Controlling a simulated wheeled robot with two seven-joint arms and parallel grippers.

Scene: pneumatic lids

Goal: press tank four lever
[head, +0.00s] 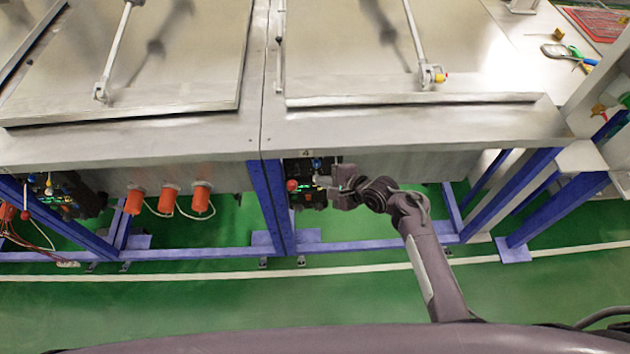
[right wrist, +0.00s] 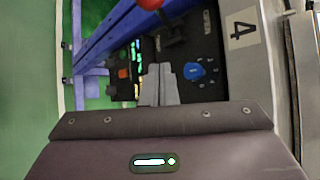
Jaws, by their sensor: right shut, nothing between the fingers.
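The tank four control panel (head: 305,194) is a dark box under the front edge of the tank, below a label "4" (head: 306,153). The label also shows in the right wrist view (right wrist: 243,29). A lever with a red ball knob (head: 292,185) sticks out of the panel; its knob is at the top edge of the right wrist view (right wrist: 150,4). My right gripper (head: 319,181) is shut and empty in front of the panel, just right of the red knob. Its fingers (right wrist: 160,70) cover part of the panel; I cannot tell whether they touch it. My left gripper is out of view.
A blue knob (head: 316,163) sits on the panel, also in the right wrist view (right wrist: 193,71). A blue post (head: 273,205) stands left of the panel. The steel tank edge (head: 400,133) overhangs it. Orange cylinders (head: 168,200) hang further left.

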